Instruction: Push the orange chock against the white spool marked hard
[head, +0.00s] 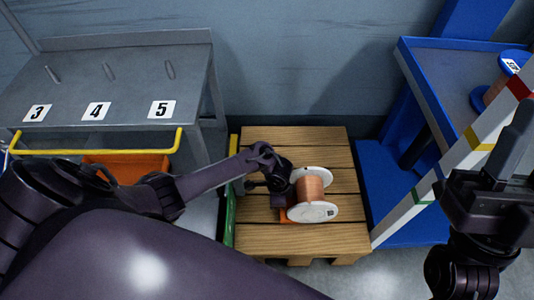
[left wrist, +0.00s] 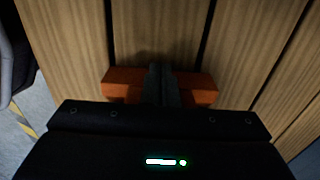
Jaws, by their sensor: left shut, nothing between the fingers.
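A white spool (head: 329,208) wound with copper wire lies on its side on a wooden pallet (head: 275,240). Its flange carries a small label that I cannot read. The orange chock (head: 284,216) shows only as a sliver at the spool's left side; I cannot tell whether they touch. In the left wrist view the chock (left wrist: 124,84) lies across the slats. My left gripper (left wrist: 162,84) is shut and empty, its fingertips at the middle of the chock, covering that part. The spool is outside this view. My right gripper (head: 500,165) is raised at the right, away from the pallet.
A grey table (head: 130,70) with plates 3, 4 and 5 stands at the left, an orange bin (head: 125,165) below it. At the right are a blue-edged bench (head: 440,75) with a blue spool (head: 513,62) and a striped post (head: 450,175). The pallet's back is clear.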

